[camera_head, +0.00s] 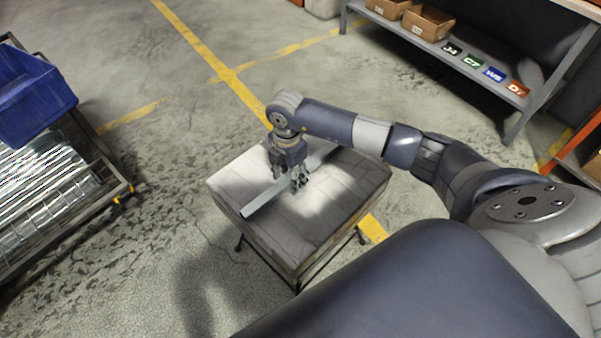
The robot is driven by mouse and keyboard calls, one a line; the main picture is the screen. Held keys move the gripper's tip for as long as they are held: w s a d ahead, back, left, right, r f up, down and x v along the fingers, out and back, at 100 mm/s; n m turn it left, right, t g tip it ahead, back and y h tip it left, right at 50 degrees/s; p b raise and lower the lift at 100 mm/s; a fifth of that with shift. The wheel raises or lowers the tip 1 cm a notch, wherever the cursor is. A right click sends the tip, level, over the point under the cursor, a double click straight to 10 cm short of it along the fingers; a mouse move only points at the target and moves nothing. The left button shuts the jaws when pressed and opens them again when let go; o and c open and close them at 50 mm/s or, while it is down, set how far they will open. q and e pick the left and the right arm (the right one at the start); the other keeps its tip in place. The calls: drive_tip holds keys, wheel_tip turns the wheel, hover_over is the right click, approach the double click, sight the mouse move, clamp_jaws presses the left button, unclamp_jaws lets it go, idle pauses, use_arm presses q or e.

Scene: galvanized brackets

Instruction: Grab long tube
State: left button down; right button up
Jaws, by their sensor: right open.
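The long tube (262,199) is a straight grey metal piece lying diagonally across the top of a light, wood-topped table (325,222). Its near end points to the lower left, and its far end runs up to the right, partly behind my arm. My right gripper (290,184) points down over the middle of the tube, with its fingers open and spread about it. I cannot tell whether the fingers touch the tube. My left gripper is not in view.
A cart (118,186) with shiny metal pieces and a blue bin (32,95) stands at the left. A metal shelf (480,75) with cardboard boxes (428,22) and labels is at the upper right. Open concrete floor with yellow lines surrounds the table.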

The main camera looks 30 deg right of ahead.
drive_tip(key=shift+f, duration=0.45)
drive_tip(key=shift+c, duration=0.3)
clamp_jaws()
drive_tip(key=shift+r, duration=0.1)
